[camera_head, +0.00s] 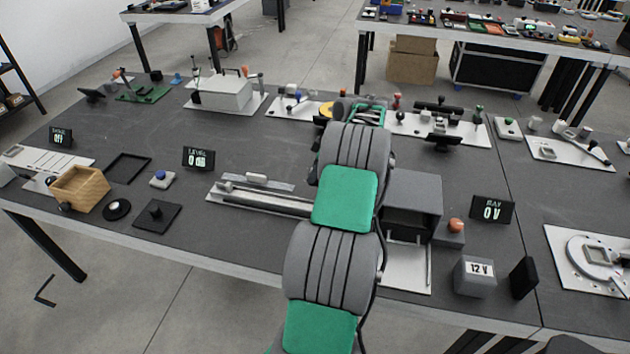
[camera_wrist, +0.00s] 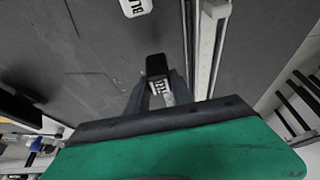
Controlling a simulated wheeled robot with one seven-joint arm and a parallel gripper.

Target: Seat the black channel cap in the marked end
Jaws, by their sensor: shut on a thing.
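My gripper (camera_wrist: 159,86) shows in the wrist view, its two grey fingers shut on a small black block, the channel cap (camera_wrist: 157,66). A small white label on or beside the cap is partly hidden between the fingers. The cap is held to the left of a long pale channel rail (camera_wrist: 206,48), apart from it in the picture. In the head view the channel (camera_head: 262,198) lies on a white plate on the dark table, its right end hidden behind my arm. My gripper and the cap are hidden there. I cannot make out the marked end.
A white tag with black letters (camera_wrist: 133,7) shows at the wrist view's top edge. In the head view, a grey open box (camera_head: 412,195) stands right of my arm. A wooden box (camera_head: 79,188) and a black square plate (camera_head: 157,216) lie to the left.

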